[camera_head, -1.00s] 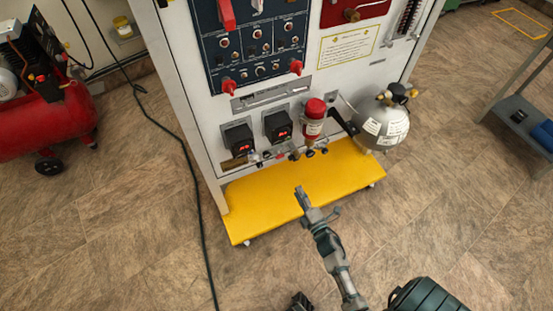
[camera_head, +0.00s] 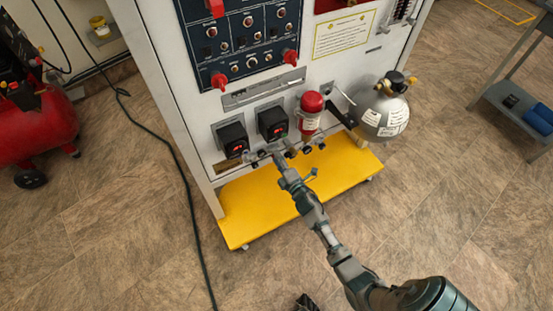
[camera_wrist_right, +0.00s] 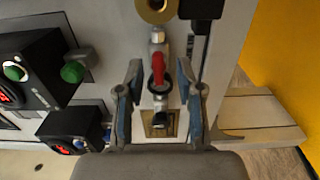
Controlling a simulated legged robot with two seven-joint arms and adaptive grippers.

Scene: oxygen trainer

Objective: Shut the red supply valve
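The red supply valve (camera_wrist_right: 158,68) shows in the right wrist view as a small red lever on a metal fitting, below a round brass part. The lever stands lengthwise between the fingers of my right gripper (camera_wrist_right: 159,98). The fingers are spread on both sides of it, with gaps visible, so the gripper is open around the lever. In the head view, my right gripper (camera_head: 277,153) is at the row of fittings low on the white panel. It hides the valve there. My left gripper is not seen.
The white trainer panel (camera_head: 160,110) has black gauge boxes (camera_head: 232,136), a red cylinder (camera_head: 311,110) and a grey tank (camera_head: 383,112) near the valve row. A yellow base shelf (camera_head: 255,212) juts out below. A black cable (camera_head: 180,180) lies on the floor at left.

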